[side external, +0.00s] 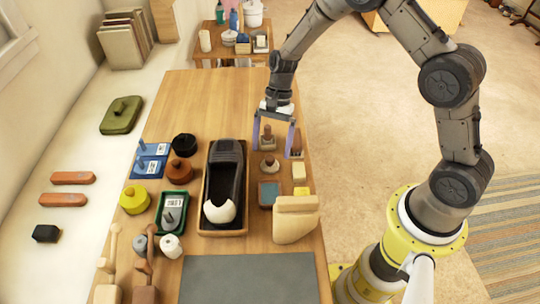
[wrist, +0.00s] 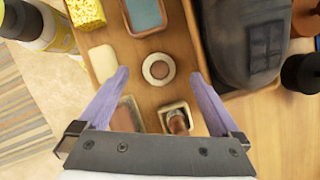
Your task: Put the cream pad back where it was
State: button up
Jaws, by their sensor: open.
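The cream pad (side external: 298,171) is a small pale block lying on the right side of the wooden table; it also shows in the wrist view (wrist: 103,62), left of my left fingertip. My gripper (side external: 271,155) has its two purple fingers spread, with nothing held between them. In the wrist view, the open fingertips (wrist: 160,73) stand either side of a round white piece with a brown knob (wrist: 158,70). The cream pad is outside the fingers. I cannot tell how high the fingertips are above the table.
Close around are a brown block (wrist: 127,112), a square knobbed piece (wrist: 175,118), a yellow sponge (wrist: 85,12) and a blue pad in a brown frame (wrist: 145,15). A dark shoe (side external: 225,180) sits in a wooden tray. The table's far end (side external: 205,95) is clear.

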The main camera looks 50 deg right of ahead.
notch_tip(320, 180, up, 20)
jog(key=d+n+t, duration=0.1)
jog(key=d+t, duration=0.1)
jog(key=s+r+n+t+h, duration=0.1)
jog(key=s+r+n+t, duration=0.1)
jog(key=s+r, duration=0.55)
jog(key=s+d+f+n+t+h, duration=0.1)
jog(key=s+n, duration=0.4)
jog(key=s, duration=0.3)
jog(key=s+d+f+n+t+h, duration=0.1)
jog(key=s+d+n+t+h, duration=0.1)
jog(key=s+n, duration=0.3)
jog(key=s, duration=0.4)
jog(key=shift+s+f, duration=0.15)
